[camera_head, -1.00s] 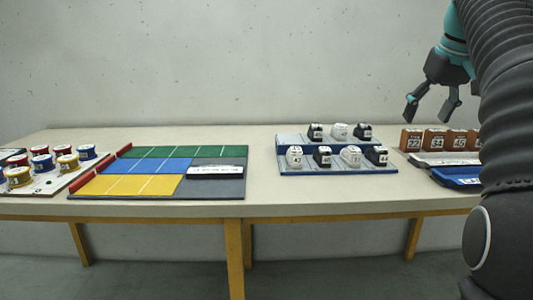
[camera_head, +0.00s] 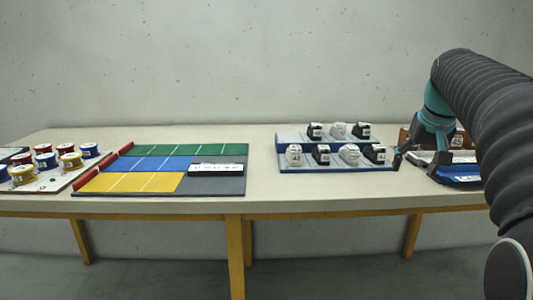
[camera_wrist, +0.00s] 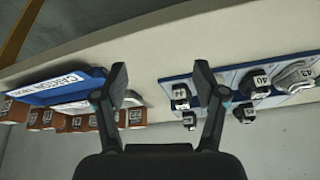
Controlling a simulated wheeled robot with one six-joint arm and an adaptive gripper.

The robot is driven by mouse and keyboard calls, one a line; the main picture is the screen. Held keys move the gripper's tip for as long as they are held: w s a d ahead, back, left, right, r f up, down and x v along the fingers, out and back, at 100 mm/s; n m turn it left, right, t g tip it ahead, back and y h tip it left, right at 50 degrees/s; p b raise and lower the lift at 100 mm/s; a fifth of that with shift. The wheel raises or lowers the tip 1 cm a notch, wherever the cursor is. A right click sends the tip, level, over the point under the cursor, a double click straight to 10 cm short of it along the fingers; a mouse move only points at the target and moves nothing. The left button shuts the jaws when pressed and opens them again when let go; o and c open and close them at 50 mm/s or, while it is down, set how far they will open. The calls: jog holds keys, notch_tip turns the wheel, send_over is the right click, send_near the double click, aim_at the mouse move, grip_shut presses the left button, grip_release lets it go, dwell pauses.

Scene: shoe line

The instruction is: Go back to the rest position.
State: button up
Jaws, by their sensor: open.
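My gripper (camera_head: 420,163) is low over the right part of the table, between the blue-and-grey shoe rack and the brown box stand. My arm comes down from the right edge and hides part of the brown boxes.
The shoe rack (camera_head: 330,168) holds several black and white shoes. Brown numbered boxes (camera_wrist: 47,117) stand behind a blue carton panel (camera_wrist: 58,88). A green, blue and yellow sorting board (camera_head: 218,181) and a board with coloured tins (camera_head: 70,160) are left. Bare table (camera_head: 262,165) lies between board and rack.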

jog(key=s+a+f+n, duration=0.1)
jog(key=s+a+f, duration=0.7)
jog(key=s+f, duration=0.2)
jog(key=s+a+f+n, duration=0.1)
jog(key=s+a+f, duration=0.8)
jog(key=s, duration=0.6)
jog(key=shift+f+n+t+y, duration=0.3)
jog(key=shift+f+t, duration=0.1)
jog(key=shift+f, duration=0.25)
jog(key=shift+s, duration=0.1)
